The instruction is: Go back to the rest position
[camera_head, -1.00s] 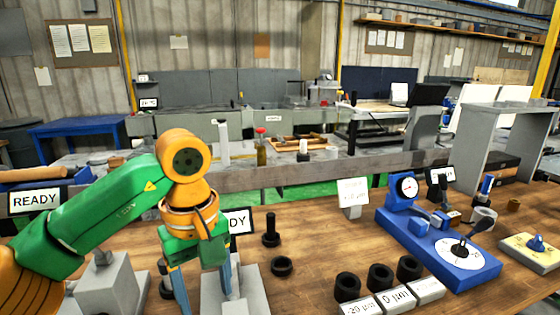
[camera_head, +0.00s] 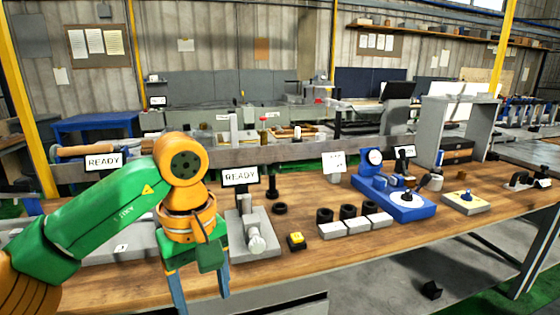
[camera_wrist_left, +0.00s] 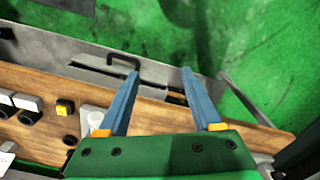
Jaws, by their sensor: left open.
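My left gripper (camera_head: 199,296) hangs at the front edge of the wooden bench (camera_head: 330,258), its two blue fingers pointing down and spread apart with nothing between them. In the left wrist view the same gripper (camera_wrist_left: 160,75) shows open and empty, with the bench edge and green floor beyond the fingertips. The left arm comes in from the left, bent at an orange joint. My right gripper is in neither view.
A grey fixture (camera_head: 256,238) with a READY screen (camera_head: 240,177) stands beside my arm. A yellow button box (camera_head: 296,241), black rings (camera_head: 348,212) with white labels and a blue gauge stand (camera_head: 400,206) are farther right.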

